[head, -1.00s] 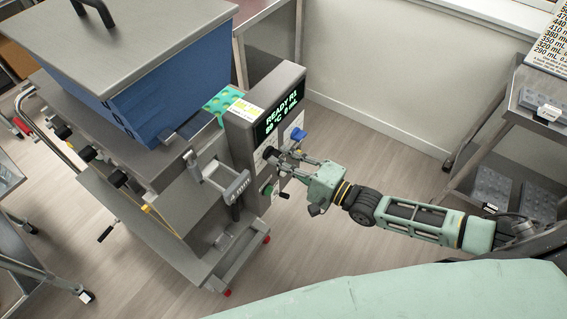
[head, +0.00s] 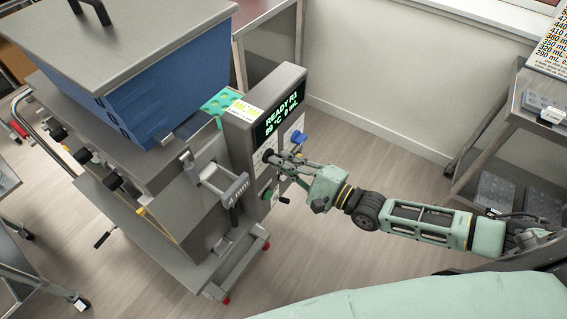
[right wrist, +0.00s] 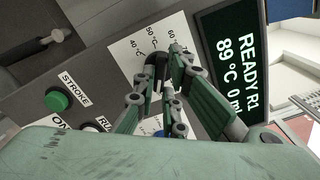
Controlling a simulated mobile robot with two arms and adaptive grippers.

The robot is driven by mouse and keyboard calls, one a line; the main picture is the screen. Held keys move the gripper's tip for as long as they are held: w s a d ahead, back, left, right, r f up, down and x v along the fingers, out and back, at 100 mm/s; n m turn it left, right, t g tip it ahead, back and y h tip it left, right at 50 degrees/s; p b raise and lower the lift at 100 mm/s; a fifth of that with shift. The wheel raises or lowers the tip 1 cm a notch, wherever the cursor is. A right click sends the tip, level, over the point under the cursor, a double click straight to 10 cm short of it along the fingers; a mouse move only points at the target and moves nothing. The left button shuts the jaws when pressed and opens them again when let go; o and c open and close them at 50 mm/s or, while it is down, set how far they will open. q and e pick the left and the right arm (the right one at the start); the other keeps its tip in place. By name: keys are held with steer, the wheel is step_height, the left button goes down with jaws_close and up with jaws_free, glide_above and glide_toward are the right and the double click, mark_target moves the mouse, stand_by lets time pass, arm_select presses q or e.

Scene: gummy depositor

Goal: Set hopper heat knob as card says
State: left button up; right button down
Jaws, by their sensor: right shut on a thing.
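The hopper heat knob is a small black knob (right wrist: 158,66) on a white dial plate (right wrist: 124,50) marked 40, 50 and 60 in the right wrist view. In the head view the gripper largely hides it. My right gripper (head: 276,160) is shut on the knob at the front of the control box; its fingers flank the knob in the right wrist view (right wrist: 166,75). The display (head: 279,116) reads READY R1, 89 °C, 0 mL. A white and yellow card (head: 242,110) lies on the box top; its writing is too small to read. My left gripper is out of view.
A green button (right wrist: 57,101) labelled STROKE sits close beside the dial. The blue hopper (head: 165,90) with a grey lid stands behind. A shelf rack (head: 500,125) stands at right; the floor between is clear.

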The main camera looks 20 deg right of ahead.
steer(key=shift+f, duration=0.1)
steer(key=c, duration=1.8)
jaws_free()
steer(key=v, duration=1.2)
steer(key=shift+d, duration=0.1)
